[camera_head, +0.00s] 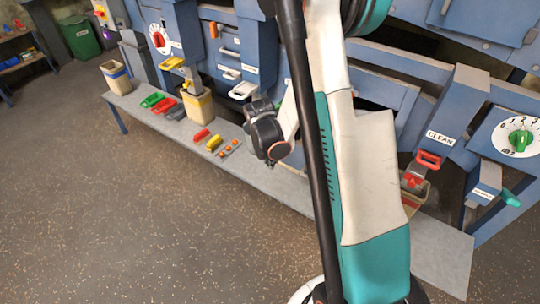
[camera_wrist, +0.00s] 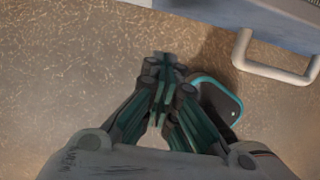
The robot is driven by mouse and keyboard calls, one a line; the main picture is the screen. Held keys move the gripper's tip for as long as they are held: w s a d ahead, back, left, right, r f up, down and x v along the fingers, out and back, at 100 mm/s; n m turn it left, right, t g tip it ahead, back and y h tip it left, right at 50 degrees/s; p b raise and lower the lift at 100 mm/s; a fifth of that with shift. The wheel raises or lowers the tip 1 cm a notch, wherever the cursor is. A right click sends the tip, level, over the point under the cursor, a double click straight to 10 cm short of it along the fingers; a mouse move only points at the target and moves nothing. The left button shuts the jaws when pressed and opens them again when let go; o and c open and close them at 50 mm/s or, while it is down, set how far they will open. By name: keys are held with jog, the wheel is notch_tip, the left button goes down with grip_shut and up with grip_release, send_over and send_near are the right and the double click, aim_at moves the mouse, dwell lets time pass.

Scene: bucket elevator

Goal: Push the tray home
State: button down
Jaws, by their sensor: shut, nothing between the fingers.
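A blue-grey box-like front with a pale U-shaped handle (camera_wrist: 275,66) shows at the upper right of the wrist view; it may be the tray, but I cannot tell for sure. In the head view, a white-handled tray front (camera_head: 243,90) sits in the blue machine above the bench, left of my arm. My gripper (camera_wrist: 164,62) is shut and empty, over speckled floor, left of the handle and apart from it. In the head view my arm hides part of the machine, and the fingertips cannot be made out.
A long grey bench (camera_head: 280,187) runs along the machine. It carries coloured blocks, a yellow-topped bin (camera_head: 199,106) and another bin (camera_head: 116,78). A red handle (camera_head: 430,159) under a CLEAN label and a green dial (camera_head: 520,139) are at right. The floor at left is clear.

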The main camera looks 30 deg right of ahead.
jog(key=shift+w+d+f+b, duration=0.15)
jog(key=shift+w+d+f, duration=0.15)
jog(key=shift+d, duration=0.4)
jog(key=shift+w+d+f+b, duration=0.15)
jog(key=shift+w+d, duration=0.1)
jog(key=shift+d, duration=0.4)
jog(key=shift+w+d+f+b, duration=0.15)
jog(key=shift+w+d+f, duration=0.15)
jog(key=shift+d, duration=0.4)
